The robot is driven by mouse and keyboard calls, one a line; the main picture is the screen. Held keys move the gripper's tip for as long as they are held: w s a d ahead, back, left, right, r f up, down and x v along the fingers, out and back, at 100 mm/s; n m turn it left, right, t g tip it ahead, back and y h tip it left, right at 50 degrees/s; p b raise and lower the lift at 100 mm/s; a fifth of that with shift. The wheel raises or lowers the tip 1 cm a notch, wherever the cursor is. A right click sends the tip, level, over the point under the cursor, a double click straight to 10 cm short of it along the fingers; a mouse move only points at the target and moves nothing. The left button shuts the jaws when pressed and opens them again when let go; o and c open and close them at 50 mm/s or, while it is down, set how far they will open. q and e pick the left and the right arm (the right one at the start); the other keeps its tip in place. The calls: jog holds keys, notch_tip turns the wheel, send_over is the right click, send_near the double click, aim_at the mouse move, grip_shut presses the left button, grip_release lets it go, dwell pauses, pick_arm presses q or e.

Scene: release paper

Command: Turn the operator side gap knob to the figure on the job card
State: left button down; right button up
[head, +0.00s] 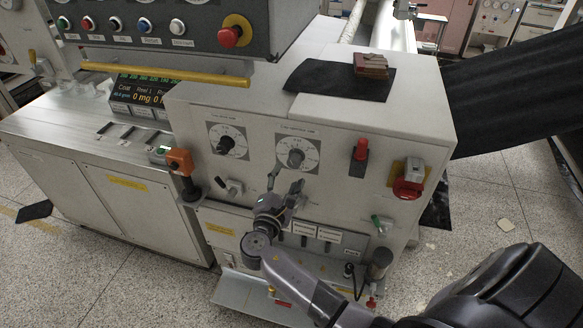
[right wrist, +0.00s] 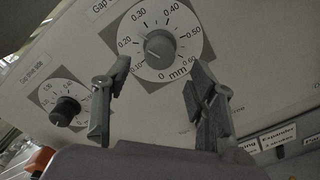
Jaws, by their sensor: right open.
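The operator side gap knob (head: 297,155) is a dark knob on a white dial, the right one of two on the machine's front panel. In the right wrist view the knob (right wrist: 158,46) sits on a scale from 0 to 0.60 mm; its exact setting is hard to read. The label above it is cut off after "Gap". My right gripper (head: 284,184) is open and empty, below the dial and apart from the knob. In the right wrist view its fingers (right wrist: 158,78) stand either side of the dial's lower part. I cannot make out a job card. My left gripper is not in view.
The drive side gap knob (head: 228,143) is to the left. A red push knob (head: 360,150) and a red rotary switch (head: 408,185) are to the right. A yellow bar (head: 165,74) crosses above. Levers and labelled switches (head: 305,238) lie below the dials.

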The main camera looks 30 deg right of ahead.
jog(key=v, duration=0.6)
dwell(0.3)
jog(key=s+a+f+m+g+y+b, duration=0.1)
jog(key=s+f+g+y, duration=0.2)
jog(key=f, duration=0.9)
jog(key=s+a+f+y+b, duration=0.15)
jog(key=s+f, duration=0.35)
jog(key=f, duration=0.7)
jog(key=s+f+m+g+y+b, duration=0.1)
jog(key=s+f+g+y, duration=0.2)
jog(key=f, duration=1)
jog(key=s+f+m+g+y+b, duration=0.1)
jog(key=s+f+m+y, duration=0.1)
jog(key=s+f+m, duration=0.2)
jog(key=s+a+f+m+g+y+b, duration=0.1)
jog(key=s+f+m, duration=0.3)
jog(key=s+f, duration=0.6)
jog(key=s+a+f+m+g+y+b, duration=0.1)
jog(key=s+f, duration=0.6)
jog(key=s, duration=1.2)
jog(key=m+g+y+b, duration=0.1)
jog(key=m+y, duration=0.1)
jog(key=m, duration=0.1)
jog(key=shift+s+f+g, duration=0.25)
jog(key=shift+s+g, duration=0.05)
jog(key=shift+g, duration=0.1)
jog(key=shift+c, duration=0.3)
